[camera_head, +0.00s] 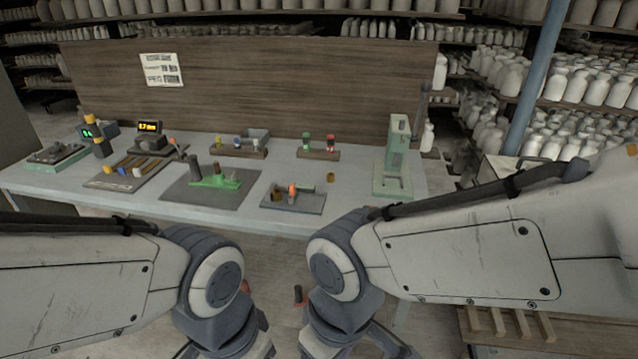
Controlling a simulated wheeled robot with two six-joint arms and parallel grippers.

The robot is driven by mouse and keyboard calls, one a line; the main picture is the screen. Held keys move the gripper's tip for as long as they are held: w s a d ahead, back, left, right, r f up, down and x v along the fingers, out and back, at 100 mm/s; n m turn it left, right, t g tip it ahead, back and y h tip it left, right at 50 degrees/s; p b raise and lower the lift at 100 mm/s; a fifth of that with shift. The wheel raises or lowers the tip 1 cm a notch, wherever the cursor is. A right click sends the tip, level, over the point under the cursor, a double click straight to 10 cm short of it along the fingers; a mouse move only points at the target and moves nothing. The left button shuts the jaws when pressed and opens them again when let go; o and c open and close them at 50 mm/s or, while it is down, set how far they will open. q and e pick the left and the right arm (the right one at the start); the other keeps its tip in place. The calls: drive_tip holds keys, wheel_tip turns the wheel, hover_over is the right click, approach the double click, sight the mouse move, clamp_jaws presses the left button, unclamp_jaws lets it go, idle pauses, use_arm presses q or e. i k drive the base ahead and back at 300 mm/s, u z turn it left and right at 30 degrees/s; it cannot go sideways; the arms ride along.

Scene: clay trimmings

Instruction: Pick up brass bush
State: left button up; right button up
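A small brass-coloured cylinder, which looks like the brass bush (330,178), stands alone on the grey table (345,203), left of the green press. A second brownish-gold piece (277,192) is on the dark plate (310,203) beside an orange-topped part; it is too small to tell what it is. My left gripper (240,346) and my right gripper (365,346) are low at the bottom edge, in front of the table and well apart from the cylinder. Their fingertips are cut off, so I cannot see whether they are open.
A pale green press (395,160) stands at the table's right end. A green fixture (213,180) on a dark mat is left of centre. Bare tabletop surrounds the cylinder.

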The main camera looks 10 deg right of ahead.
sight(276, 193)
drive_tip(key=u, duration=0.85)
drive_tip(key=i, duration=1.65)
drive_tip(key=z, duration=1.5)
